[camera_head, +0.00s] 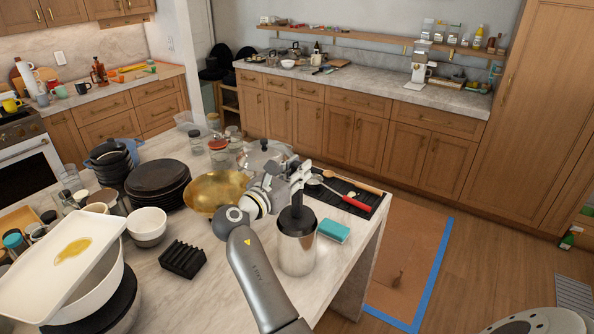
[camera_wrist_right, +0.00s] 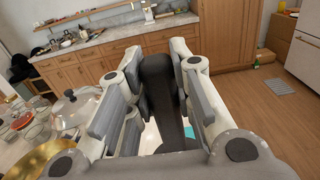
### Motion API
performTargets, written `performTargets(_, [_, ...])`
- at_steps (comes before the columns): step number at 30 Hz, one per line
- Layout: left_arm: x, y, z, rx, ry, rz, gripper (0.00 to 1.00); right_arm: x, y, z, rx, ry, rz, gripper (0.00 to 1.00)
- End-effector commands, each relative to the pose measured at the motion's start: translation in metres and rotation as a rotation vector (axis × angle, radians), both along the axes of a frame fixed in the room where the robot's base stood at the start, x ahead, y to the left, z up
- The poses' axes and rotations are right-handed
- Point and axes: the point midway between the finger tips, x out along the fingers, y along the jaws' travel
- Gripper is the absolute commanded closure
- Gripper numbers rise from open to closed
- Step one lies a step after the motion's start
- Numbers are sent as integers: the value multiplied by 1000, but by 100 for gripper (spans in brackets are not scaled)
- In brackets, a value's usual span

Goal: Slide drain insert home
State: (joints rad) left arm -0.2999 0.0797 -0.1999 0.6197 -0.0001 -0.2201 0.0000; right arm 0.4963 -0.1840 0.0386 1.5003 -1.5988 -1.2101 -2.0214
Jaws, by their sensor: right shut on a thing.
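The dark drain insert (camera_head: 297,218) is upright at the mouth of a shiny metal canister (camera_head: 297,255) near the island's front right corner. Its dark top sits at the canister's rim, and its lower part is hidden inside. My right gripper (camera_head: 298,180) is shut on the insert's upright stem, above the canister. In the right wrist view the dark stem (camera_wrist_right: 160,95) stands between the two finger pairs. How deep the insert sits cannot be told. My left gripper is in neither view.
A teal sponge (camera_head: 333,231) lies right of the canister, and a black rack (camera_head: 182,259) lies left. Behind are a brass bowl (camera_head: 215,190), a black mat (camera_head: 350,195) with a red-handled utensil, and glass jars. The island's right edge is close.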

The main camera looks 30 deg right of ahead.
Motion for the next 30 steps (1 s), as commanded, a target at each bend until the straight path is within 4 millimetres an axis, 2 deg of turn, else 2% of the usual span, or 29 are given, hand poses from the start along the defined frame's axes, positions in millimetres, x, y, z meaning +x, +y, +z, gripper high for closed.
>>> performTargets(10, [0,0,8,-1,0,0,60,0,0,1,0,1,0,100])
performTargets(30, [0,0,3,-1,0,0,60,0,0,-10,-1,1,0,100])
